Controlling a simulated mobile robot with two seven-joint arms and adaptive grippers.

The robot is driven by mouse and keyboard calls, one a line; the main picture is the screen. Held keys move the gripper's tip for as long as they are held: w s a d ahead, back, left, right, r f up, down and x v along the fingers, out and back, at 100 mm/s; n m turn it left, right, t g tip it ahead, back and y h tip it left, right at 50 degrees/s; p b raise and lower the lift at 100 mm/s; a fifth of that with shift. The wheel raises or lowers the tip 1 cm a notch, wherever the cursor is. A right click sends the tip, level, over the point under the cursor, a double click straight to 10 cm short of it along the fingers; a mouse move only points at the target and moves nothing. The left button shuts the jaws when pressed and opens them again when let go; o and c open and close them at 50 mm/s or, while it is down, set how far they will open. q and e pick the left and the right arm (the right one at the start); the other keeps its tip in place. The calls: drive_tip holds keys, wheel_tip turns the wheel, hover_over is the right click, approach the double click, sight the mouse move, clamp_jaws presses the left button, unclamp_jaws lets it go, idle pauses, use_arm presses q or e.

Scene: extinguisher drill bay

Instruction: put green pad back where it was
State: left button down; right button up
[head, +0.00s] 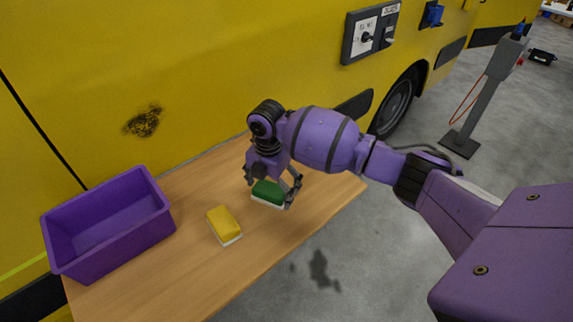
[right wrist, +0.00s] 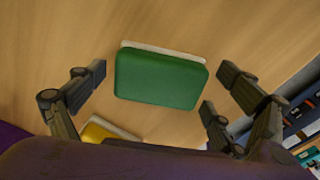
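The green pad (head: 268,191), with a white underside, appears to rest flat on the wooden table, right of the yellow pad (head: 224,224). My right gripper (head: 273,190) is over the green pad, pointing down. In the right wrist view, the green pad (right wrist: 160,78) lies between the spread fingers (right wrist: 160,88), with a gap showing on both sides, so the gripper is open and empty. The yellow pad (right wrist: 103,130) shows partly at the lower left there, cut off by my gripper's body. My left gripper is not in view.
A purple bin (head: 108,225), looking empty, stands at the table's left end. The wooden table (head: 190,275) is bare around the pads. A yellow vehicle (head: 200,70) with a dark smudge (head: 142,122) rises behind it. A grey post (head: 480,95) stands far right.

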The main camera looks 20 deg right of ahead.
sight(271, 188)
drive_tip(key=shift+r, duration=0.15)
wheel_tip(271, 188, up, 12)
idle(0.6)
